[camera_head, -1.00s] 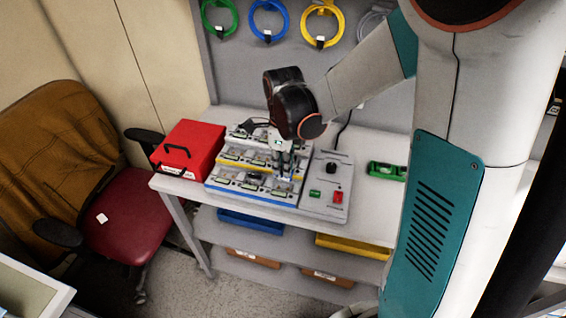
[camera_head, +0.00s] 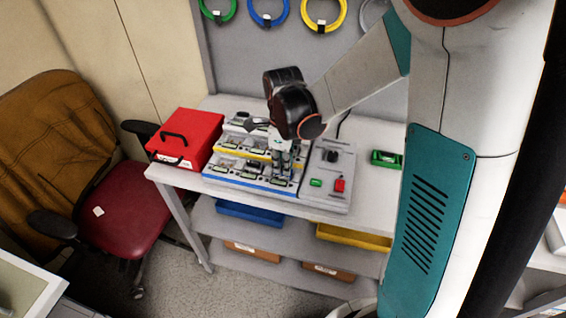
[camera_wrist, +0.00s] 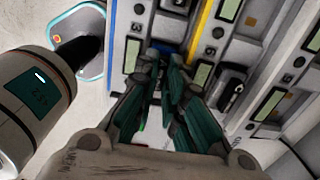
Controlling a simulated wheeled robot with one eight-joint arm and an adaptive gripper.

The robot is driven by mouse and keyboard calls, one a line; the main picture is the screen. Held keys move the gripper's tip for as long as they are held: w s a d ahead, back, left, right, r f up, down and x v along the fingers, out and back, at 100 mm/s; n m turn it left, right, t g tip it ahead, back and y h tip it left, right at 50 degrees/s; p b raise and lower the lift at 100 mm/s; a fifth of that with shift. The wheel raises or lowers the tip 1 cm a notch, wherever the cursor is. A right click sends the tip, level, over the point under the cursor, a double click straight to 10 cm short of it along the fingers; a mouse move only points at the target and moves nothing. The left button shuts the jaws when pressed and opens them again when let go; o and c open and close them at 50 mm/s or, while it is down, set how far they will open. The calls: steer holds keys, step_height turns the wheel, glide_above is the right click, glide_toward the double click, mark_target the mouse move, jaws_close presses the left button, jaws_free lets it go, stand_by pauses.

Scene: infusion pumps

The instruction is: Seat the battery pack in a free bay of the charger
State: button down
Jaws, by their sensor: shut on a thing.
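The charger (camera_head: 236,182) is a grey stepped rack on the table, with rows of bays, small displays and yellow and blue strips. It also fills much of the wrist view (camera_wrist: 205,52). My gripper (camera_head: 281,172) points down over the right part of the charger's front rows. In the wrist view, its green-padded fingers (camera_wrist: 163,62) are shut on the battery pack (camera_wrist: 164,47), a dark block mostly hidden by the fingers. I cannot tell whether the pack touches a bay. A dark pack (camera_wrist: 232,84) sits in a bay to the right of the fingers.
A red case (camera_head: 186,139) stands left of the charger. A grey panel (camera_head: 327,172) with a black knob and green and red parts adjoins its right side. A green tray (camera_head: 386,159) lies farther right. A chair (camera_head: 118,214) stands left of the table. Bare tabletop shows at right.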

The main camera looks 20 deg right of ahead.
steer(key=shift+f+b, duration=0.3)
stand_by(0.5)
steer(key=c, duration=1.6)
jaws_free()
steer(key=shift+r, duration=0.1)
